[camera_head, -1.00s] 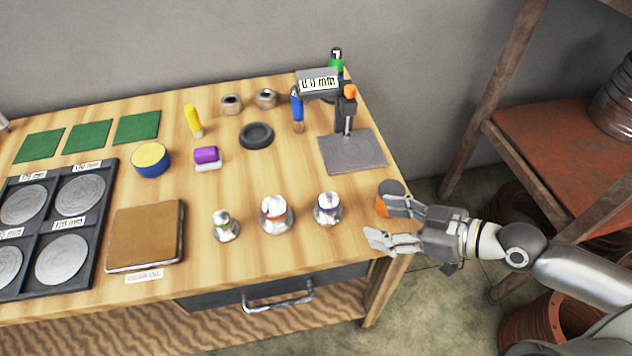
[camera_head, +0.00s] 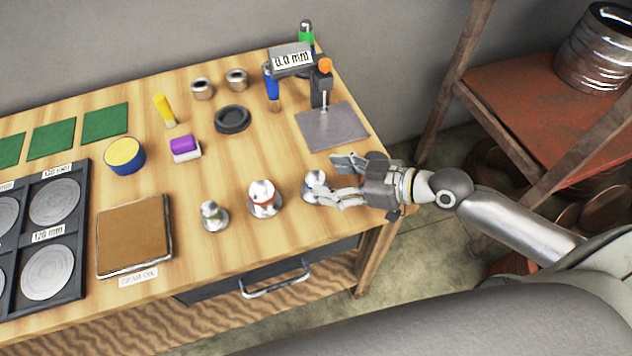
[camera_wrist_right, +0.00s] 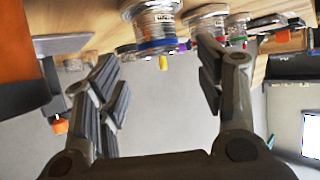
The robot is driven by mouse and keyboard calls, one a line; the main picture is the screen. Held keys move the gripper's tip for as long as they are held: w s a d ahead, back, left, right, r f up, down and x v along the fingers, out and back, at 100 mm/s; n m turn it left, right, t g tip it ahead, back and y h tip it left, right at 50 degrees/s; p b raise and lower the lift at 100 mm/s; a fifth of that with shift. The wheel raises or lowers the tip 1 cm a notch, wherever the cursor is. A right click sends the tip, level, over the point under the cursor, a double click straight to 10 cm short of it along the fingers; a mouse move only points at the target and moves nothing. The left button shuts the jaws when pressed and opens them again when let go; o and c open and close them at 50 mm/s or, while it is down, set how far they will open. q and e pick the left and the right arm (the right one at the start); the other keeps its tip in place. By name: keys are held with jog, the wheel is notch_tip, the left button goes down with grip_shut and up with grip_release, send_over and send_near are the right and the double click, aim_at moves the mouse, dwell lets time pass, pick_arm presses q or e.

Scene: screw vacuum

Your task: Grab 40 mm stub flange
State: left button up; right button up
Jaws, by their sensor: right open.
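Three silver stub flanges stand in a row near the bench's front right: one with a green band (camera_head: 214,216), one with a red band (camera_head: 264,199) and one with a blue band (camera_head: 314,184). I cannot read which is 40 mm. My right gripper (camera_head: 326,178) is open, its fingertips beside the blue-banded flange, the lower finger partly in front of it. In the right wrist view the blue-banded flange (camera_wrist_right: 155,24) shows beyond the open, empty fingers (camera_wrist_right: 158,78), with the red-banded one (camera_wrist_right: 207,24) behind it. My left gripper is out of view.
A measuring stand (camera_head: 333,127) with a display is behind my right gripper. A brown pad (camera_head: 135,236) and a dark tray of discs (camera_head: 73,245) lie left. A black ring (camera_head: 232,119) lies farther back. A rusty shelf (camera_head: 520,75) stands at right.

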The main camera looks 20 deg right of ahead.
aim_at(317, 178)
jog(key=shift+p+x, duration=0.6)
jog(key=shift+x, duration=1.95)
jog(key=shift+d+f, duration=0.1)
jog(key=shift+f, duration=0.1)
jog(key=shift+c, duration=0.4)
jog(key=c, duration=1.2)
